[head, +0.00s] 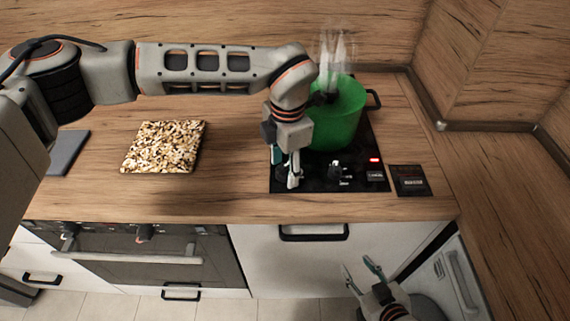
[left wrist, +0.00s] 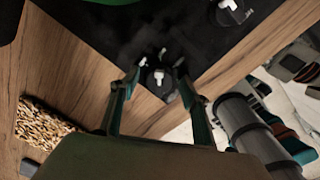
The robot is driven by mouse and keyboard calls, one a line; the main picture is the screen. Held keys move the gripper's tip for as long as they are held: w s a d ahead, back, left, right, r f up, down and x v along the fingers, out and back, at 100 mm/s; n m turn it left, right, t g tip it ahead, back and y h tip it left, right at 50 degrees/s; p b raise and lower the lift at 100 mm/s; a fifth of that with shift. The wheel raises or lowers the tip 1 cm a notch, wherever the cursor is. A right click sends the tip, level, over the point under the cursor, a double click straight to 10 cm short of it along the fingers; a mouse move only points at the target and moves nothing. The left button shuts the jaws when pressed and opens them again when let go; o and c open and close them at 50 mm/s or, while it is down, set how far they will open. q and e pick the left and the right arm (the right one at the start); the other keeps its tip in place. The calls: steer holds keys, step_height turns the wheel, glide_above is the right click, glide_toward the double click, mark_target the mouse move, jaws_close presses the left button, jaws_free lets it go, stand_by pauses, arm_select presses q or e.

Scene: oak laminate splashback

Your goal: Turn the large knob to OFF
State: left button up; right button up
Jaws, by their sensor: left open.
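The black cooktop (head: 312,178) has a front knob (head: 336,170) with a white pointer; it also shows at the top of the left wrist view (left wrist: 230,10). My left gripper (head: 285,172) points down at the cooktop's front left corner and is open. In the left wrist view a dark knob with a white pointer (left wrist: 157,77) lies between the left gripper's fingertips (left wrist: 163,88); contact cannot be told. In the head view the gripper mostly hides that knob. Which knob is larger is unclear. My right gripper (head: 361,272) is open and empty in front of the lower cabinet.
A steaming green pot (head: 336,118) stands on the cooktop right behind my left gripper. A red light (head: 374,160) glows at the cooktop's right. A dark panel (head: 410,181) lies beside it. A speckled board (head: 163,147) lies left on the wooden counter, with clear wood between.

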arm_select(q)
steer(key=c, duration=1.1)
steer(key=shift+f+n+b, duration=0.15)
steer(key=shift+n+b, duration=0.85)
steer(key=shift+b, duration=0.05)
steer(key=n+b, duration=0.1)
steer(key=n, duration=0.2)
steer(key=shift+b, duration=0.4)
steer(key=n, duration=0.3)
steer(key=shift+b, duration=0.4)
steer(key=shift+n, duration=0.9)
steer(key=shift+r, duration=0.2)
